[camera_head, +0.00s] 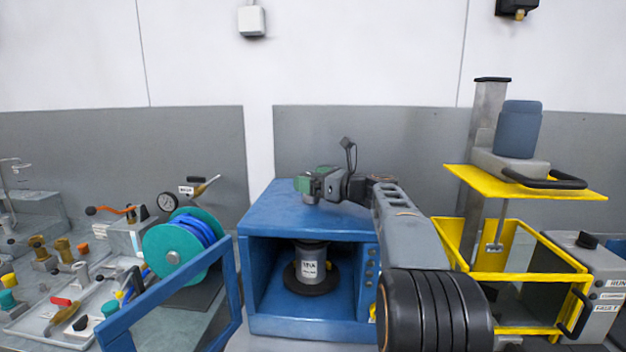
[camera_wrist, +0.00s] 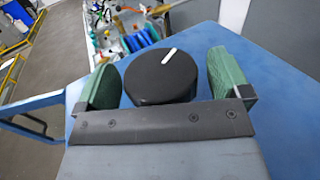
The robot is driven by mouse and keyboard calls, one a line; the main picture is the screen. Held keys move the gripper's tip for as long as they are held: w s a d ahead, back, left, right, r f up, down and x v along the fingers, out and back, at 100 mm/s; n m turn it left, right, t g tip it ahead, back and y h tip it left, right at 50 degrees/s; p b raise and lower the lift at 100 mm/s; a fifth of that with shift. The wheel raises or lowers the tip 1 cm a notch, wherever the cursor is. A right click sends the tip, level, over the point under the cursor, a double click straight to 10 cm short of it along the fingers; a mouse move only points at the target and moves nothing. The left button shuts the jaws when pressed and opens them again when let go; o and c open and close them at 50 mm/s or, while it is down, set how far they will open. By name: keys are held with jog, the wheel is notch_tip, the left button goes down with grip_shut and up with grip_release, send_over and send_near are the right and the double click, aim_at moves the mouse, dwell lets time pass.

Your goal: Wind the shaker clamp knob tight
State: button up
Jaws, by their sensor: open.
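The shaker clamp knob (camera_wrist: 160,78) is a round black knob with a white pointer line on its top, seen in the wrist view on the blue top of the shaker. My gripper (camera_wrist: 163,85) is open, with one green finger on each side of the knob and gaps visible on both sides. In the head view my gripper (camera_head: 312,184) is over the top of the blue shaker cabinet (camera_head: 290,213), and the knob is hidden there. Inside the open cabinet a grey labelled can (camera_head: 310,266) stands upright on a dark round plate.
The shaker's blue door (camera_head: 172,300) stands open at the left. A teal hose reel (camera_head: 172,250) and a bench of valves and fittings are further left. A yellow guarded frame (camera_head: 480,262) with a platform carrying a blue-grey container (camera_head: 518,130) is at the right.

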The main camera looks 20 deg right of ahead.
jog(key=c, duration=0.9)
jog(key=shift+m+h+b, duration=0.3)
jog(key=shift+h, duration=0.1)
